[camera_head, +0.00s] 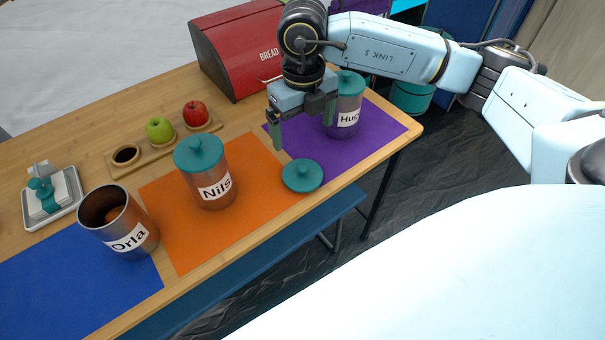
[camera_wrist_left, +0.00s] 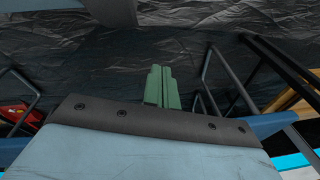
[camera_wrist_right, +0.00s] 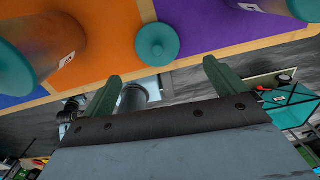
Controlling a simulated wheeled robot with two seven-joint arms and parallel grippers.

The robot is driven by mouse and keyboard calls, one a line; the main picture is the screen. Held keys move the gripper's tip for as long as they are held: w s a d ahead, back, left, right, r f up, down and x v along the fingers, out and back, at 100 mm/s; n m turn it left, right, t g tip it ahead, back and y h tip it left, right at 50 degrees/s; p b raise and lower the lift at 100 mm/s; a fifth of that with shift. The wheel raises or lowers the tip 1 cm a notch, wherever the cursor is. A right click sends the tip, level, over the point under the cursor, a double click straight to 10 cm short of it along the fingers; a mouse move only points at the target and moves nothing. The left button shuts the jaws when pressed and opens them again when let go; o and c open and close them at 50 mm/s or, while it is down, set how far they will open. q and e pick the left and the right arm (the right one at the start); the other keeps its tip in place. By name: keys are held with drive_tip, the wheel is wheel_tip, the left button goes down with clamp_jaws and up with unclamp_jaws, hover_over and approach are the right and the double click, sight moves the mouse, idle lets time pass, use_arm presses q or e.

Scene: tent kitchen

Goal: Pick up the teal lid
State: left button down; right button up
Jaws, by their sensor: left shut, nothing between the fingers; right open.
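The loose teal lid (camera_head: 302,175) lies knob up near the front edge of the table, across the border of the orange and purple mats. It also shows in the right wrist view (camera_wrist_right: 157,45), ahead of the fingers. My right gripper (camera_head: 303,128) is open and empty, above the table and behind the lid in the head view, beside the canister labelled "Hu…" (camera_head: 346,104). In the right wrist view its green fingers (camera_wrist_right: 160,82) are spread apart. My left gripper (camera_wrist_left: 161,88) is shut and empty over dark floor, out of the head view.
The Nils canister (camera_head: 212,178) wears a teal lid. The Orla canister (camera_head: 121,225) is open, with something brownish inside. A red bread box (camera_head: 240,45), a wooden holder with green apple (camera_head: 160,130) and red apple (camera_head: 196,113), and a small tray (camera_head: 52,205) stand farther back.

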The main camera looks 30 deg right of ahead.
drive_tip(key=b, duration=0.1)
hover_over(301, 165)
drive_tip(key=f, duration=0.6)
drive_tip(key=shift+s+d+f, duration=0.15)
drive_tip(key=shift+d+f, duration=0.05)
drive_tip(key=shift+f, duration=0.05)
drive_tip(key=shift+a+f+b, duration=0.1)
drive_tip(key=shift+f+b, duration=0.25)
drive_tip(key=shift+f, duration=0.4)
wheel_tip(301, 165, down, 3)
drive_tip(key=shift+a+f+b, duration=0.15)
drive_tip(key=shift+f+b, duration=0.05)
drive_tip(key=shift+b, duration=0.35)
drive_tip(key=shift+f, duration=0.55)
use_arm(q)
drive_tip(key=w+d+r, duration=0.2)
drive_tip(key=w+r, duration=0.3)
drive_tip(key=r, duration=0.1)
drive_tip(key=shift+d+r, duration=0.15)
drive_tip(key=shift+r, duration=0.25)
use_arm(e)
drive_tip(key=shift+c, duration=0.5)
drive_tip(key=c, duration=0.7)
